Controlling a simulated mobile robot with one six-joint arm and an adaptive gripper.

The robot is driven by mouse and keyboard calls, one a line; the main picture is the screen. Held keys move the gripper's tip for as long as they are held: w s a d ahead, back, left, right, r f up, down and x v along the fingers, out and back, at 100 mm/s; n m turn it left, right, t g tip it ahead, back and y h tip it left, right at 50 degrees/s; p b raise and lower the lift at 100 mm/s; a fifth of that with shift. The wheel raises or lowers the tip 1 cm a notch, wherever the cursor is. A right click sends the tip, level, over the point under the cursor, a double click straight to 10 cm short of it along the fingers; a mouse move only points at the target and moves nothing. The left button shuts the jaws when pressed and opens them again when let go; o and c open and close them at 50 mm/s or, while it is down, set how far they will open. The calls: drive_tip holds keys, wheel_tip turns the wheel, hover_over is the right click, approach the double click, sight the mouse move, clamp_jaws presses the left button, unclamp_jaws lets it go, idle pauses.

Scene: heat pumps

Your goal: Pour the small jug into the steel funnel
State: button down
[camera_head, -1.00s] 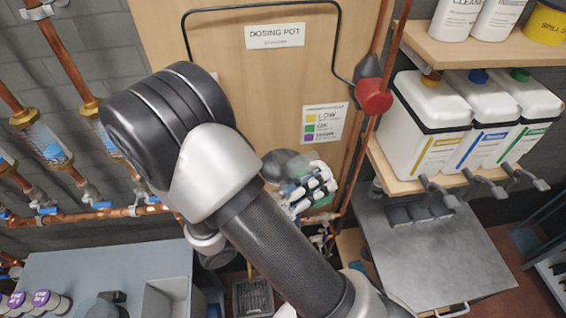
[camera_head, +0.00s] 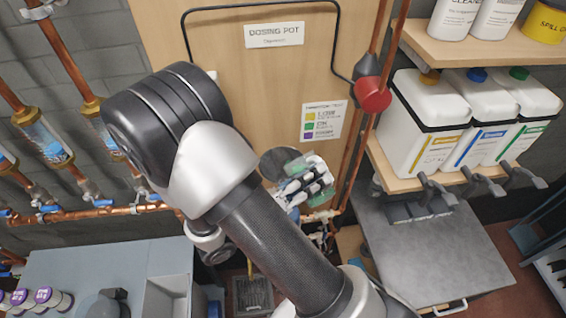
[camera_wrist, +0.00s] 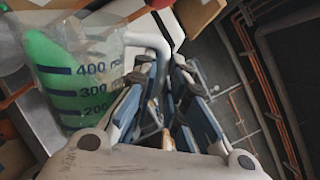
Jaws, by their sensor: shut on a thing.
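A clear small jug (camera_wrist: 75,75) with blue marks and green liquid fills the left of the wrist view. The liquid slants up towards its left side, so the jug is tilted. My gripper (camera_wrist: 165,95) is shut on the jug's pale handle at the jug's right side. In the head view my gripper (camera_head: 308,185) is below the door's colour chart, with the greenish jug (camera_head: 297,166) at its fingers. A dark grey round shape (camera_head: 272,162) shows behind the jug; it may be the steel funnel, but it is mostly hidden. I cannot tell whether liquid is flowing.
Shelves of white containers (camera_head: 425,125) stand right, above a grey worktop (camera_head: 430,255). A bench (camera_head: 95,270) with purple-topped tubs is lower left.

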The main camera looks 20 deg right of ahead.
drive_tip(key=shift+w+a+n, duration=0.2)
drive_tip(key=shift+w+n, duration=0.45)
drive_tip(key=shift+n, duration=0.15)
idle(0.4)
drive_tip(key=shift+r+t, duration=0.2)
drive_tip(key=shift+t, duration=0.2)
drive_tip(key=shift+w+n+p, duration=0.2)
drive_tip(key=shift+n+p, duration=0.15)
drive_tip(key=shift+n, duration=0.05)
drive_tip(key=shift+s+r, duration=0.1)
drive_tip(key=shift+r, duration=0.05)
drive_tip(key=shift+w+a, duration=0.1)
drive_tip(key=shift+w, duration=0.15)
drive_tip(key=shift+r, duration=0.1)
drive_tip(key=shift+s+n, duration=0.1)
drive_tip(key=shift+n, duration=0.2)
